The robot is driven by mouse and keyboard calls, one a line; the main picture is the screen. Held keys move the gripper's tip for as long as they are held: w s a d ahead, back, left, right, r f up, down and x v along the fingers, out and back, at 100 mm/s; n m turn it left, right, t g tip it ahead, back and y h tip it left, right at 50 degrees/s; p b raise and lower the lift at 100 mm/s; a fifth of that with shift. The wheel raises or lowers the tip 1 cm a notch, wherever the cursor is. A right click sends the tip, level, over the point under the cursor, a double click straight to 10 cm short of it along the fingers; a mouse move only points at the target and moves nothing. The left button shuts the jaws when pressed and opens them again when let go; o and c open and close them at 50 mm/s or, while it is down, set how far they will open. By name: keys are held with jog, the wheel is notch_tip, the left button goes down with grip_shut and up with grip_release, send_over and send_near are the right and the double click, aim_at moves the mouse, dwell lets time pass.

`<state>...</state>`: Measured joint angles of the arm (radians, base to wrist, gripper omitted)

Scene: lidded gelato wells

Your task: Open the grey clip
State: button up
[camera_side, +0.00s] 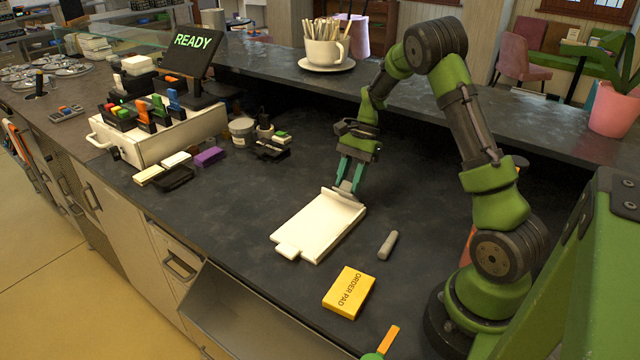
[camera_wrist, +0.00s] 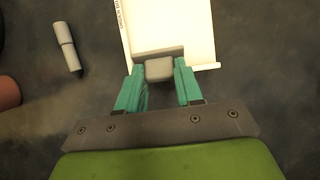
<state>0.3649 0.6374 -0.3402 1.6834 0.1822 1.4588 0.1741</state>
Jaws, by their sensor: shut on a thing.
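The grey clip (camera_wrist: 158,69) sits at the end of a white board (camera_wrist: 170,20) in the wrist view. In the side view the clip (camera_side: 344,192) is partly hidden by my fingers, at the far end of the white board (camera_side: 315,228) lying on the dark counter. My gripper (camera_wrist: 160,82) has its two teal fingers on either side of the clip's grey tab. In the side view my gripper (camera_side: 347,180) reaches down to the clip from above. Whether the clip's jaw is lifted off the board cannot be told.
A grey cylinder (camera_side: 388,244) and a yellow order pad (camera_side: 348,292) lie near the board. A cash register (camera_side: 160,135), a purple block (camera_side: 209,157) and small cups stand to the left. The counter (camera_side: 250,200) left of the board is clear.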

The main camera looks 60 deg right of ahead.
jog(key=shift+d+y, duration=0.3)
jog(key=shift+y, duration=0.2)
jog(key=o, duration=1.1)
jog(key=shift+c, duration=0.2)
jog(key=v, duration=1.7)
jog(key=shift+d+f, duration=0.2)
